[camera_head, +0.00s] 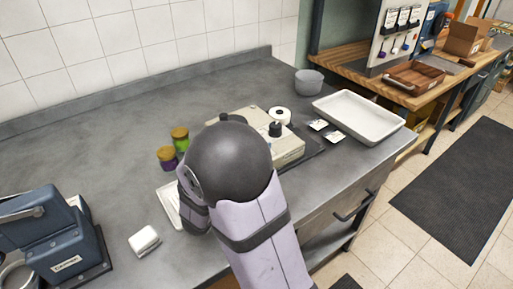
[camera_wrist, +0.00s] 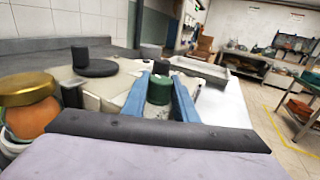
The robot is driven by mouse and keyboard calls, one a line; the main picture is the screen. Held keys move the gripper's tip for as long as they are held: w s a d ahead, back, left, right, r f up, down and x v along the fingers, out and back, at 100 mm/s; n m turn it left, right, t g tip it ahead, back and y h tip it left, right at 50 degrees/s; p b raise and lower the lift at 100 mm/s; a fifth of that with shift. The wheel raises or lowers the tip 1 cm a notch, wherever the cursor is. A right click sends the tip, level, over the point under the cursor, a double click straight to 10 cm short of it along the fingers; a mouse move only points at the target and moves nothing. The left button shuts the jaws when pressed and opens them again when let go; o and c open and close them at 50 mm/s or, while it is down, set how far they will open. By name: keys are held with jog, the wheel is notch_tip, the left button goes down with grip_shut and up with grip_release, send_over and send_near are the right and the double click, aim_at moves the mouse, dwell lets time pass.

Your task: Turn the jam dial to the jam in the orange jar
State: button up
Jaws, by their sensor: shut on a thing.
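An orange jar with a gold lid (camera_wrist: 32,118) stands close at the left edge of the wrist view; my arm hides that spot in the head view. My gripper (camera_wrist: 160,98) has its two blue fingers shut on a dark green round knob (camera_wrist: 159,90), which looks like the jam dial. Any pointer or marks on it are too small to read. The knob belongs to a cream machine (camera_head: 289,150) on the counter. My wrist covers much of the machine in the head view, and the fingers are hidden there.
Jars with green (camera_head: 181,145) and purple (camera_head: 167,164) contents stand left of my wrist. A white tray (camera_head: 168,201) is partly under my arm. A grey bowl (camera_head: 308,82) and a pale tray (camera_head: 359,118) stand at the right. A blue appliance (camera_head: 55,240) is at the left.

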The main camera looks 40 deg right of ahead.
jog(key=shift+n+t+y+b, duration=0.6)
jog(key=shift+n+t+y, duration=0.15)
jog(key=shift+t, duration=0.55)
jog(key=shift+r, duration=0.1)
jog(key=o, duration=1.1)
jog(key=shift+c, duration=0.2)
notch_tip(320, 180, up, 10)
jog(key=shift+p, duration=0.95)
